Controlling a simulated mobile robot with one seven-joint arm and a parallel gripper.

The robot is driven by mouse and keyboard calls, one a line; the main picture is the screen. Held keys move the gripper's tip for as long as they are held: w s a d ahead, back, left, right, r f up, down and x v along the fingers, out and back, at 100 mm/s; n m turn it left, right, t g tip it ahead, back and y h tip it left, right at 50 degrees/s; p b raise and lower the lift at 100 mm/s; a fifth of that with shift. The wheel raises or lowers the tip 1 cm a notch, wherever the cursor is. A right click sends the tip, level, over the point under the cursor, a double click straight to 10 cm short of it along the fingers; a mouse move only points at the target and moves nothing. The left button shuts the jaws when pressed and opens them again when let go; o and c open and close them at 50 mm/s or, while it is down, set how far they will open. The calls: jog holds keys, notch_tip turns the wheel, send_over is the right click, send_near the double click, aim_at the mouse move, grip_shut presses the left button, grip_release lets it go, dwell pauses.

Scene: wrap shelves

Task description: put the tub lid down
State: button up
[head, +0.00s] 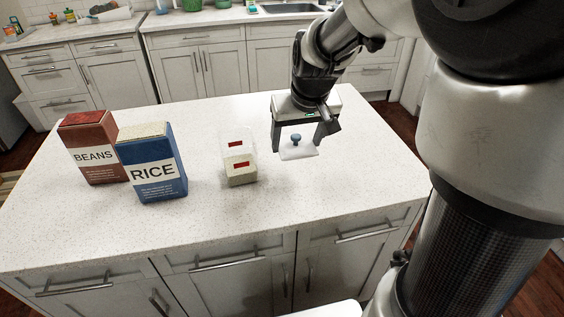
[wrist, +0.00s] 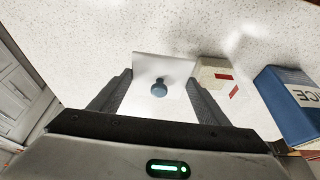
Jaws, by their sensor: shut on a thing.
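In the wrist view the lid (wrist: 163,66) sits between my fingertips (wrist: 162,88). I cannot tell for certain whether the lid touches the counter. The clear tub (head: 240,163) stands open to the left of the lid, with pale contents low inside and red labels. It also shows beside the right finger in the wrist view (wrist: 215,72).
A blue rice box (head: 152,165) and a red-brown beans box (head: 92,150) stand upright on the speckled white island counter (head: 215,222), left of the tub. The counter to the right of the lid and in front of it is clear. Cabinets and a sink lie behind.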

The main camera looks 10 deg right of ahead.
jog(key=b, duration=0.1)
send_over(297, 181)
jog(key=s, duration=0.2)
jog(key=f, duration=0.6)
jog(key=shift+w, duration=0.2)
jog(key=shift+f+b, duration=0.5)
jog(key=shift+f, duration=1.75)
jog(key=shift+f, duration=0.2)
jog(key=o, duration=1)
jog(key=shift+o, duration=0.2)
